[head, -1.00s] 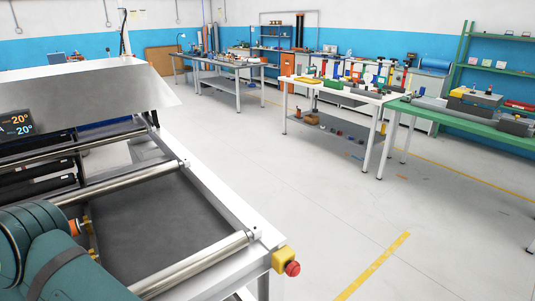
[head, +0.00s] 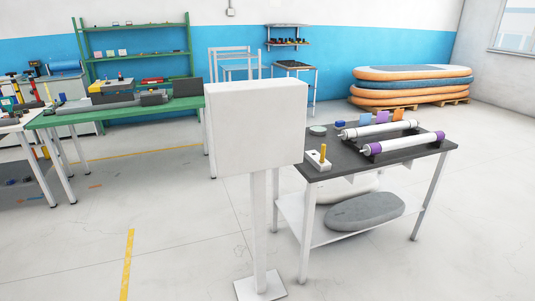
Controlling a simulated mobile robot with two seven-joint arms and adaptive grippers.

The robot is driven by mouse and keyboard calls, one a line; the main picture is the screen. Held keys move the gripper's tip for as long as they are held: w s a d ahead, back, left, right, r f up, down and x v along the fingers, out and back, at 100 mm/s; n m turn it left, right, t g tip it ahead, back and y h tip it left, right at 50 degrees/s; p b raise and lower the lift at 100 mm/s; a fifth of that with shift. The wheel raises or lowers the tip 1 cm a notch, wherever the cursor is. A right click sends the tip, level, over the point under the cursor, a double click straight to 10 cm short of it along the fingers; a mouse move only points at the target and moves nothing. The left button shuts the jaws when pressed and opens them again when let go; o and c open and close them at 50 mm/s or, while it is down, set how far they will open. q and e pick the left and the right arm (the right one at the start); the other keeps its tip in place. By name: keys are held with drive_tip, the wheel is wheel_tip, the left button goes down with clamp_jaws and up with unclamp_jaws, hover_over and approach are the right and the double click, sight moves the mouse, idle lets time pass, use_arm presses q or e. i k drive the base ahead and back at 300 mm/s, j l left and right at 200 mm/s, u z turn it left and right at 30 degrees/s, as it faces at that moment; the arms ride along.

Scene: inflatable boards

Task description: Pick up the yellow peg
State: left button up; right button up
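A small yellow peg (head: 323,152) stands upright in a white block (head: 318,160). The block sits at the near left corner of a dark-topped table (head: 345,163) on the right side of the head view. The peg is small at this distance. Neither of my grippers shows in the view, so their state is hidden.
A white box on a post (head: 257,128) stands just left of the dark table, close to the peg. A green table (head: 130,109) is at the left. Stacked orange boards (head: 410,86) are behind. Foreground floor is mostly clear.

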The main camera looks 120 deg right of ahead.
sight(322, 155)
drive_tip(key=z, duration=4.45)
drive_tip(key=i+l, duration=0.7)
drive_tip(key=i+u, duration=0.05)
drive_tip(key=i, duration=0.05)
